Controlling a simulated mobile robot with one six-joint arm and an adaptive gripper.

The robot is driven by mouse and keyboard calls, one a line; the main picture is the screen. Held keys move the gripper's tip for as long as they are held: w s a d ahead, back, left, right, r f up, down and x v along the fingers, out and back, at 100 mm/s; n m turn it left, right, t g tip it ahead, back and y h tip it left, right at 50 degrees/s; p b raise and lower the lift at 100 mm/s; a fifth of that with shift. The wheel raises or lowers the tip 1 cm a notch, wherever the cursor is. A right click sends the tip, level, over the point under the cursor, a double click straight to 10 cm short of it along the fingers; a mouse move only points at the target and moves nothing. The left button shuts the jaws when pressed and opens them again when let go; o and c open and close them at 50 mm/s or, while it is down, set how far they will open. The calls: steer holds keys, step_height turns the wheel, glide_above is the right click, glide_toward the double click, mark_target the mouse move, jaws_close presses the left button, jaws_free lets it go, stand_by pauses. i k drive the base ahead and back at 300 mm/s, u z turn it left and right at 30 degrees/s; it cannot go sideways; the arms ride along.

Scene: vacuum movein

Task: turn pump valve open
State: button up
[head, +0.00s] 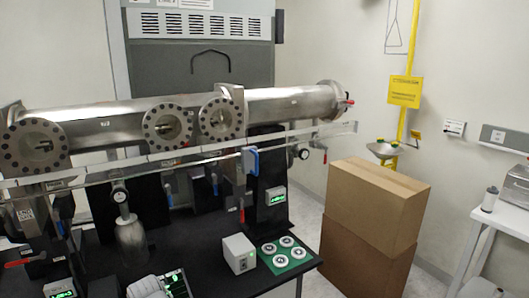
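Several valve handles show on and under a long horizontal steel vacuum tube (275,103). One red handle (346,103) is at the tube's right end. Another red handle (319,146) is on a small fitting below it. A third red lever (25,261) lies roughly level at the lower left. Small blue handles (214,184) hang under the tube. I cannot tell which one is the pump valve, or whether it is open or shut. My gripper is not clearly visible in the head view.
A black table (205,265) carries a small grey box (238,253) and a green plate (284,254) with several round flanges. Stacked cardboard boxes (375,205) stand to its right. A yellow pipe (408,65) with an eyewash basin (384,149) and a white table (490,232) are farther right.

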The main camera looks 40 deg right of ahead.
mark_target(304, 153)
steer(key=z, duration=1.55)
